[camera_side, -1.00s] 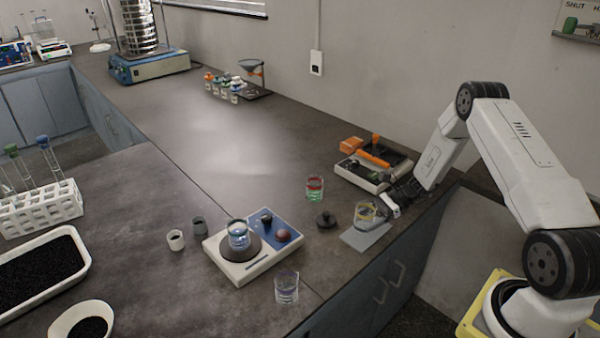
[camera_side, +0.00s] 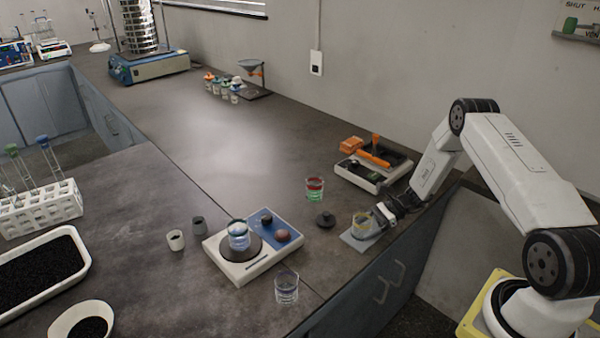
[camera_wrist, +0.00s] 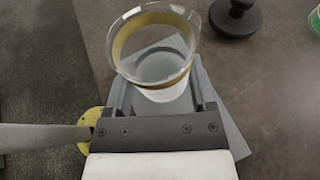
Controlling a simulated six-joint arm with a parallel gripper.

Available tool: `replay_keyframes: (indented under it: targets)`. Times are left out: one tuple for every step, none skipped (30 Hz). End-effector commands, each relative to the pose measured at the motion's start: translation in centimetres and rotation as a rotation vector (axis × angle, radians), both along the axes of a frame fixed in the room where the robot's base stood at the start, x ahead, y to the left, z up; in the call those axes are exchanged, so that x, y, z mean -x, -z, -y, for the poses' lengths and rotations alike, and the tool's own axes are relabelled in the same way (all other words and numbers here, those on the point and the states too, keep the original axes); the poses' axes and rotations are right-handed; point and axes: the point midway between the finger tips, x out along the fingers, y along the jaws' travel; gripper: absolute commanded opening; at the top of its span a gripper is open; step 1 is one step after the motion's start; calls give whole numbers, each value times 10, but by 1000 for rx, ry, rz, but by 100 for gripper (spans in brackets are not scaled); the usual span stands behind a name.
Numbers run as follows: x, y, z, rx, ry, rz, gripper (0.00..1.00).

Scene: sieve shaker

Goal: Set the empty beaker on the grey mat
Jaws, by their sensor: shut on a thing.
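A clear beaker with a yellow band (camera_side: 361,226) is upright over the grey mat (camera_side: 349,241). My gripper (camera_side: 381,214) is shut on it from the right. In the wrist camera view the beaker (camera_wrist: 152,45) sits between the two fingers of my gripper (camera_wrist: 160,84), and it looks empty. The mat (camera_wrist: 232,132) lies below it, turned at an angle and partly hidden by beaker and gripper. The beaker's base is at or very near the mat; I cannot tell whether it touches.
A dark knobbed weight (camera_side: 325,220) and a red-and-green-banded beaker (camera_side: 315,188) stand left of the mat. A tray with orange tools (camera_side: 366,172) is behind. The counter edge runs close by the mat.

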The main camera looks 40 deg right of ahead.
Motion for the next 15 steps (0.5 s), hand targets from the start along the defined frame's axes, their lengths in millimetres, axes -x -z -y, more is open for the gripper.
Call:
replay_keyframes:
  targets:
    - [0,1,0,0,0,0,78]
    - [0,1,0,0,0,0,88]
    - [0,0,0,0,0,0,100]
    - [0,0,0,0,0,0,100]
    - [0,0,0,0,0,0,100]
    - [0,0,0,0,0,0,100]
    - [0,0,0,0,0,0,100]
    - [0,0,0,0,0,0,100]
    - [0,0,0,0,0,0,100]
    - [0,0,0,0,0,0,100]
    - [0,0,0,0,0,0,100]
    - [0,0,0,0,0,1,100]
    - [0,-1,0,0,0,1,100]
    - [0,-2,0,0,0,1,100]
    - [0,-3,0,0,0,1,100]
